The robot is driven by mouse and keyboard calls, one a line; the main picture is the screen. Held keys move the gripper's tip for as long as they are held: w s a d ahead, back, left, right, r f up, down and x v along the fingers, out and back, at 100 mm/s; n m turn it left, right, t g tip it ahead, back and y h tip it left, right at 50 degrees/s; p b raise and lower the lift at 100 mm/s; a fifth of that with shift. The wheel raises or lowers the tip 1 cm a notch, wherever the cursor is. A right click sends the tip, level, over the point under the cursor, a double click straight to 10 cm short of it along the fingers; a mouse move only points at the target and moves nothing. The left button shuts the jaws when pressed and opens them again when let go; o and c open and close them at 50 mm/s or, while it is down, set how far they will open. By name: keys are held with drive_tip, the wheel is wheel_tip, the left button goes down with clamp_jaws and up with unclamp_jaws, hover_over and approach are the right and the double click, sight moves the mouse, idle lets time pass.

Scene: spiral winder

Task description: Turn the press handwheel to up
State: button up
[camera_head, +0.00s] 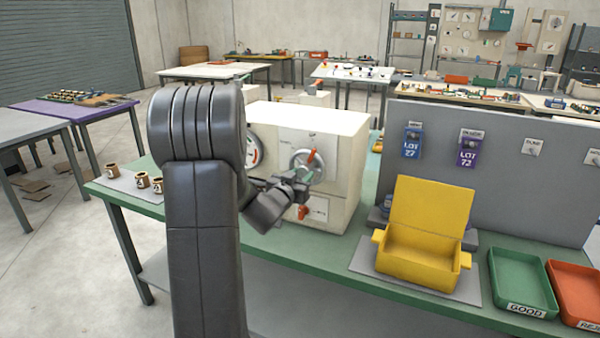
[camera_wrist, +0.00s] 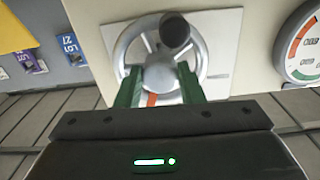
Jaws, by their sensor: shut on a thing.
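The press handwheel (camera_head: 308,162) is a silver spoked wheel with a red mark on the front of a cream press cabinet (camera_head: 348,150). In the wrist view the handwheel (camera_wrist: 160,72) shows its hub, its spokes and a dark round knob (camera_wrist: 174,30) at its rim. My gripper (camera_head: 297,180) is at the wheel's front. In the wrist view its green fingers (camera_wrist: 160,88) stand either side of the hub area, shut on the handwheel. A red strip shows between the fingers. The exact contact is partly hidden, and the dial label is too small to read.
A round gauge (camera_head: 253,150) is left of the wheel, and an orange-red lever (camera_head: 302,212) is below it. Small brown cups (camera_head: 142,180) stand on the left. A yellow open box (camera_head: 420,250), a green tray (camera_head: 521,282) and a red tray (camera_head: 577,290) are on the right.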

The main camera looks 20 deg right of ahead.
drive_tip(key=shift+n+p, duration=0.75)
drive_tip(key=shift+n, duration=1.25)
drive_tip(key=shift+s+f, duration=0.1)
drive_tip(key=o, duration=1)
drive_tip(key=b+v, duration=0.2)
drive_tip(key=v, duration=1.1)
drive_tip(key=shift+s+a, duration=0.25)
